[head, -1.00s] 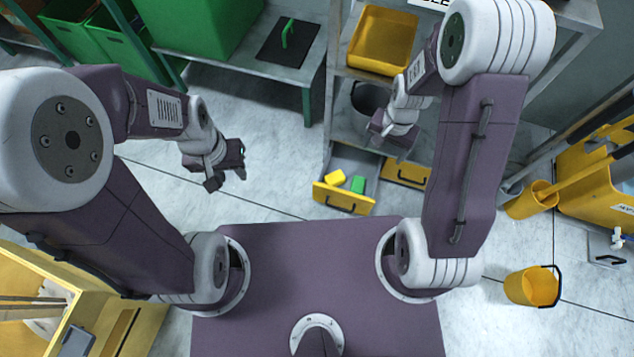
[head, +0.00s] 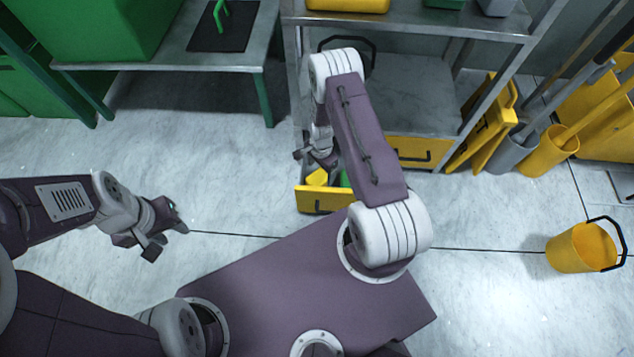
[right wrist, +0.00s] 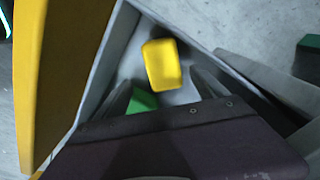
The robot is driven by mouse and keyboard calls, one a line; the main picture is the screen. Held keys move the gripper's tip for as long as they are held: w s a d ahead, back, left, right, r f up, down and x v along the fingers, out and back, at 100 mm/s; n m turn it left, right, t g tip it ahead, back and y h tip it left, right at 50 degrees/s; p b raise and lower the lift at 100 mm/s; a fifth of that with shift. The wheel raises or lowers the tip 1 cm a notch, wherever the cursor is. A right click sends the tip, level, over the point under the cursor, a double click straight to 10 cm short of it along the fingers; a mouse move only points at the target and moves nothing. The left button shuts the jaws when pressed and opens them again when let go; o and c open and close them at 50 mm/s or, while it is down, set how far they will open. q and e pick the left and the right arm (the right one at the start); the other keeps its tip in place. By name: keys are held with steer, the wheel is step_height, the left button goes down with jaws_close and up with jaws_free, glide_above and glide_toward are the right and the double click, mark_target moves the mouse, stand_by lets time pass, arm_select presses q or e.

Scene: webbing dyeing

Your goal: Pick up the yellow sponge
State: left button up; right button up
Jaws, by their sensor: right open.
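The yellow sponge (head: 317,177) lies in an open drawer (head: 322,201) with a yellow front, low on the metal shelf unit. In the right wrist view the sponge (right wrist: 161,65) is a bright rounded block on the grey drawer floor, fully visible. A green block (head: 345,180) lies beside it and shows partly in the right wrist view (right wrist: 141,102). My right gripper (head: 318,158) is open and empty, above the back of the drawer and close to the sponge, apart from it. My left gripper (head: 168,232) is open and empty over bare floor at the left.
The yellow drawer front (right wrist: 38,70) and grey drawer walls bound the space around the sponge. A second yellow drawer front (head: 412,152) is to the right. A green-legged table (head: 262,55) stands left of the shelf. A yellow bucket (head: 578,248) is on the floor at right.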

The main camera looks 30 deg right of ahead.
mark_target(319, 177)
steer(key=f+b, duration=0.1)
steer(key=f, duration=0.1)
steer(key=f+b, duration=0.4)
steer(key=shift+w+a+f, duration=0.2)
steer(key=shift+w+f, duration=0.1)
steer(key=shift+r, duration=0.15)
steer(key=shift+c, duration=0.6)
steer(key=c, duration=1.5)
steer(key=shift+o, duration=0.2)
step_height(319, 177, up, 18)
steer(key=p, duration=1.1)
